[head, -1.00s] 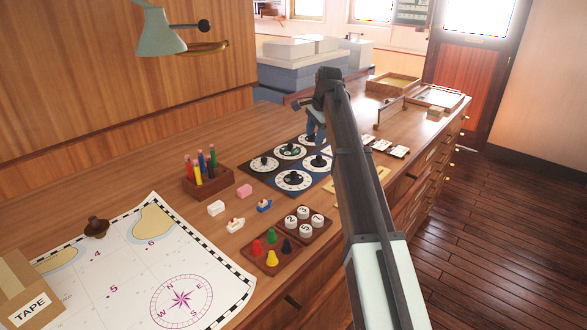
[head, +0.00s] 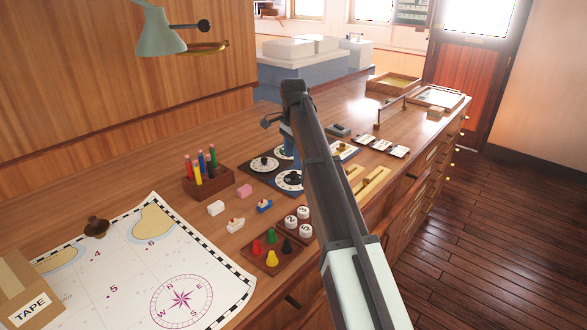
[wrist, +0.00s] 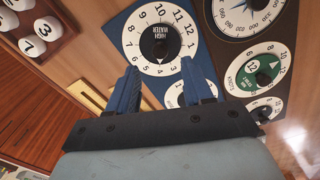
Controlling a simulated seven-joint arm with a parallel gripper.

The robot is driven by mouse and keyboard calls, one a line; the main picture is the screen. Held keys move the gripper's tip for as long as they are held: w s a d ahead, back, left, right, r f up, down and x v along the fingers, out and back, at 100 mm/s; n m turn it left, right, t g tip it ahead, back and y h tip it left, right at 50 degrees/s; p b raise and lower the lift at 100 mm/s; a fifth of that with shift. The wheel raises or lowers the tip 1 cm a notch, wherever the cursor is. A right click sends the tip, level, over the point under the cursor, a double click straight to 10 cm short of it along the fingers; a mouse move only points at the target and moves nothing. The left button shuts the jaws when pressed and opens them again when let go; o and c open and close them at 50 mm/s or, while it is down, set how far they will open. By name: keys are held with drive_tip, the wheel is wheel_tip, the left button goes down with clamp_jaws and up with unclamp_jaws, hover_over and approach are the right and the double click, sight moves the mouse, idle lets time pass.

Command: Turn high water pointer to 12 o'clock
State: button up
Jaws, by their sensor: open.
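The high water dial (wrist: 145,64) is a white numbered face on a blue board in the wrist view. Its black knob (wrist: 160,42) bears the words HIGH WATER. A small white mark at the knob's lower edge points toward the bottom of the picture, around 3 to 4; the exact number is unclear. In the head view the dial (head: 290,181) is partly hidden by my arm. My gripper (wrist: 164,78) is open and empty, its two blue fingers spread below the knob in the picture, apart from it. In the head view my gripper (head: 287,145) is above the dial boards.
Neighbouring dials include a green-centred one (wrist: 264,69) and a compass-like one (wrist: 245,18). White numbered discs (head: 292,223) and coloured pegs (head: 271,258) stand in trays nearby. A pencil holder (head: 209,184) is to the left, with a chart (head: 130,270) nearer the front.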

sight(293, 172)
drive_tip(key=shift+f, duration=2.8)
drive_tip(key=shift+c, duration=0.2)
clamp_jaws()
